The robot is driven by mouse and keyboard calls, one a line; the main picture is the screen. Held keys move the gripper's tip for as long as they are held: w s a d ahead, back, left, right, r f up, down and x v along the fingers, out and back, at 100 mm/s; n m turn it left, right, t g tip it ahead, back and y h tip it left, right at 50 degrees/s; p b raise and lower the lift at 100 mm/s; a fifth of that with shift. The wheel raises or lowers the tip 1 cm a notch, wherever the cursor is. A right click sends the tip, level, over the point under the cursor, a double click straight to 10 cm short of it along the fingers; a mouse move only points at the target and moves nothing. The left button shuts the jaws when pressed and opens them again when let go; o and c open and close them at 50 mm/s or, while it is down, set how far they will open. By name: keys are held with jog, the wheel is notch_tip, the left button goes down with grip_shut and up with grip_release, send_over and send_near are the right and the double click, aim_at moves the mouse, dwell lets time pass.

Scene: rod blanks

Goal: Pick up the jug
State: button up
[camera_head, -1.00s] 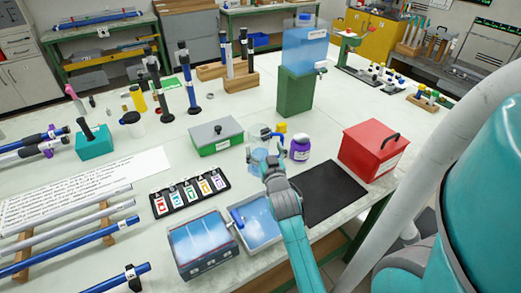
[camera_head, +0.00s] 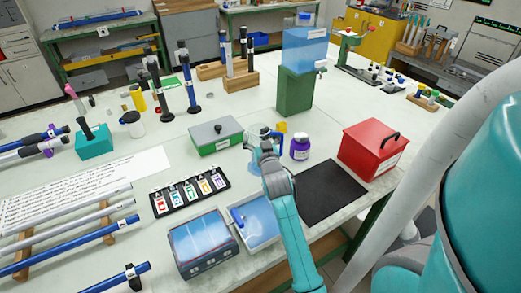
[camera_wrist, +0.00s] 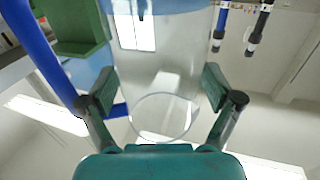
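The jug (camera_head: 257,133) is clear and see-through and stands on the white bench, behind my gripper in the head view. In the wrist view the clear jug (camera_wrist: 160,75) fills the space between my fingers, with its round outline low in the middle. A thick blue curved band (camera_wrist: 42,60) shows at its left and looks like a handle. My gripper (camera_wrist: 158,88) is open, with one finger on each side of the jug. I cannot tell whether the fingers touch it. In the head view my gripper (camera_head: 267,150) hides much of the jug.
A purple-labelled jar (camera_head: 300,148) and a small yellow cup (camera_head: 282,127) stand close to the jug's right. A green box (camera_head: 215,136) is to its left, a blue tank on a green stand (camera_head: 295,92) behind. Trays (camera_head: 203,243) and a black mat (camera_head: 328,192) lie nearer.

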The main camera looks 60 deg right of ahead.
grip_shut()
jog(key=shift+r, duration=0.15)
